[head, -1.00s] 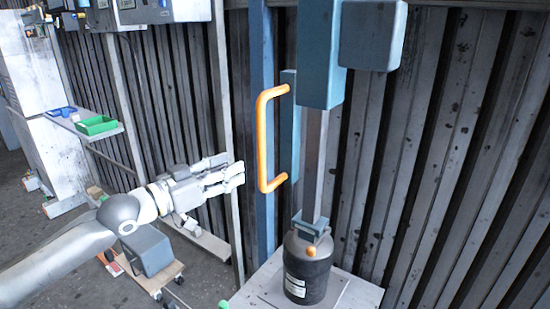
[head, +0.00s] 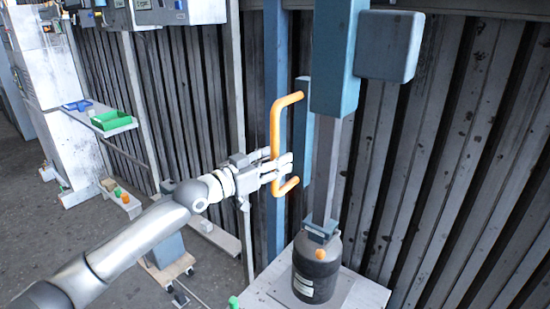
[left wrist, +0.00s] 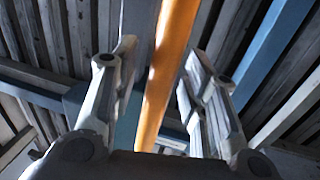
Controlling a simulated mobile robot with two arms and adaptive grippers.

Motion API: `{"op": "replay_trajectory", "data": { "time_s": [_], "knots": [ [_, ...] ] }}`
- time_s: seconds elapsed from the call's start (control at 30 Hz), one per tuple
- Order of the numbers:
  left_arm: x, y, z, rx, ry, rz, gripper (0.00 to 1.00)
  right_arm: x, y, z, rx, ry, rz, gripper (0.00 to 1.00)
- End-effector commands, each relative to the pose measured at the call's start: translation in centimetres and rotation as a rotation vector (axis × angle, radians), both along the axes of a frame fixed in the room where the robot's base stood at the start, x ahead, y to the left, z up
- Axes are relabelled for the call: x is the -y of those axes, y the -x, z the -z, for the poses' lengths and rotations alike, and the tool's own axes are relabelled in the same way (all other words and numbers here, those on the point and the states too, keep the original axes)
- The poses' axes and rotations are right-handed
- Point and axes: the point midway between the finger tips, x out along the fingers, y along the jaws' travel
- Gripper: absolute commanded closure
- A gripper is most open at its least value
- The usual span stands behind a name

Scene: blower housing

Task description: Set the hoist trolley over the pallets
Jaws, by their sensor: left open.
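The hoist trolley (head: 335,60) is a blue box column with a grey box on its right side, in front of the corrugated wall. Its orange C-shaped handle (head: 275,125) sticks out to the left from a blue upright plate. A grey bar runs down from the column to a dark canister (head: 316,270) with an orange knob. My left gripper (head: 283,168) is at the lower part of the handle. In the left wrist view, the orange bar (left wrist: 166,75) passes between the two spread fingers of my open left gripper (left wrist: 160,80). My right gripper is not in view. No pallets can be made out clearly.
The canister stands on a pale platform (head: 365,295). A shelf at the left holds a green bin (head: 112,120) and a blue tray (head: 77,105). A wheeled wooden dolly (head: 168,270) stands on the floor below my left arm.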

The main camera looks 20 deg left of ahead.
Motion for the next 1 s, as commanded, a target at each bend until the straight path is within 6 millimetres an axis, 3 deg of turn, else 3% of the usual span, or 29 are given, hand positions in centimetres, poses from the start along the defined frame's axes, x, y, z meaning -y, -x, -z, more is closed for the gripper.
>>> {"op": "replay_trajectory", "data": {
  "time_s": [0.27,0.6,1.0],
  "knots": [
    [0.04,-0.13,0.05,0.001,-0.001,0.0,0.59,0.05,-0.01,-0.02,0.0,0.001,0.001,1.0],
    [0.03,-0.11,0.03,0.0,0.0,-0.001,1.0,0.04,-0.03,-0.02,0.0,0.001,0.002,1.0],
    [0.47,-0.09,-0.12,0.0,0.0,0.0,1.0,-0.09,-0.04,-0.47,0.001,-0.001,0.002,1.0]
  ]
}}
